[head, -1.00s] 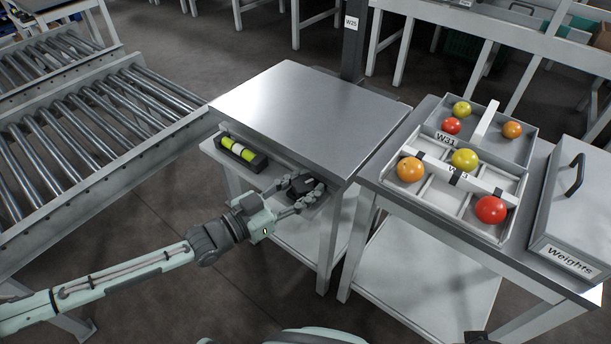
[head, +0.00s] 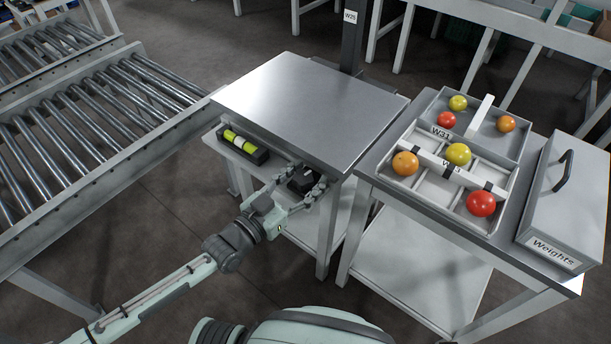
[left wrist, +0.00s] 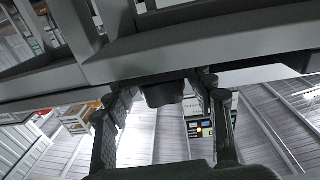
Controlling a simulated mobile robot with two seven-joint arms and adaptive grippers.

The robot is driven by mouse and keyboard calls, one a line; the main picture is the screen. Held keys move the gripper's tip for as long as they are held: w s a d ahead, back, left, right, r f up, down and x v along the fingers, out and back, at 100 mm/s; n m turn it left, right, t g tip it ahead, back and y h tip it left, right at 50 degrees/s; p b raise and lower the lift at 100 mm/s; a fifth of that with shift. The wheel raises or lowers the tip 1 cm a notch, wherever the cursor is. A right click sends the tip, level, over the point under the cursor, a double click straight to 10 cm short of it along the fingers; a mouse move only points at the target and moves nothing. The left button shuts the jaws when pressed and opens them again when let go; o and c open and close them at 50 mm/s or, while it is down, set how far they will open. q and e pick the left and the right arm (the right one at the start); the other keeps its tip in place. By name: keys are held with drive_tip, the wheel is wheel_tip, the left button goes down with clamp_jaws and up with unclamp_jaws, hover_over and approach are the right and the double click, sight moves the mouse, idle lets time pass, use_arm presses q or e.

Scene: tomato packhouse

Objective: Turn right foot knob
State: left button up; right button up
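The bench scale has a broad steel platform (head: 310,105). A spirit level (head: 243,146) with a yellow-green vial sits at its front left. My left gripper (head: 307,178) reaches under the platform's front right corner. A dark block (head: 301,181) shows between its fingers; I cannot tell in this view whether it is the foot knob. In the left wrist view, a dark round knob (left wrist: 165,93) hangs under the scale between the two open fingers of my left gripper (left wrist: 168,100). The fingers stand on either side of it, with gaps visible. My right gripper is not in view.
A table on the right carries a divided tray (head: 436,190) with several tomatoes and a grey Weights box (head: 560,205). A roller conveyor (head: 100,130) stands on the left. A dark post (head: 352,40) labelled W25 rises behind the scale.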

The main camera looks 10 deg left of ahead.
use_arm(q)
drive_tip(key=shift+o, duration=0.4)
drive_tip(key=shift+a+f, duration=0.1)
drive_tip(key=shift+s+a, duration=0.15)
drive_tip(key=shift+s, duration=0.1)
drive_tip(key=v, duration=1.1)
drive_tip(key=shift+s, duration=0.15)
